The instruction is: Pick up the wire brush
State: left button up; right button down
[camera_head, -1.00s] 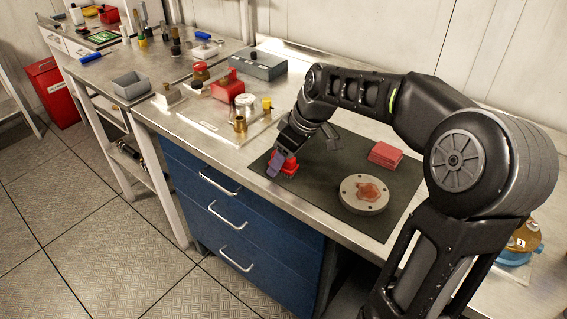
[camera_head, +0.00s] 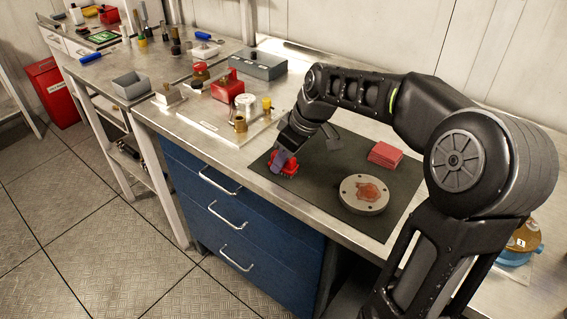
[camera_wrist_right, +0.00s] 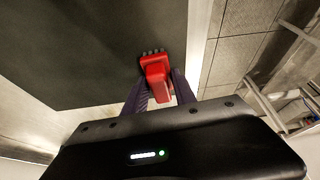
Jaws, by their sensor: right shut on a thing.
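The wire brush (camera_head: 287,167) is red and sits low over the left part of the dark mat (camera_head: 400,203). In the right wrist view the brush (camera_wrist_right: 157,77) shows a red handle block with grey bristles at its far end. My right gripper (camera_head: 281,157) reaches down on it from above. In the right wrist view the fingers (camera_wrist_right: 160,92) are on both sides of the red block and shut on it. Whether the bristles touch the mat cannot be told. My left gripper is not in view.
A round grey flange (camera_head: 347,199) with a reddish-brown patch lies on the mat. Red pads (camera_head: 385,154) are stacked behind it. A brass fitting (camera_head: 240,125), a red block (camera_head: 228,88) and a grey box (camera_head: 258,65) stand further left. The mat's front is clear.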

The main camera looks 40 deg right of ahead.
notch_tip(320, 180, up, 10)
dwell(0.6)
dwell(0.4)
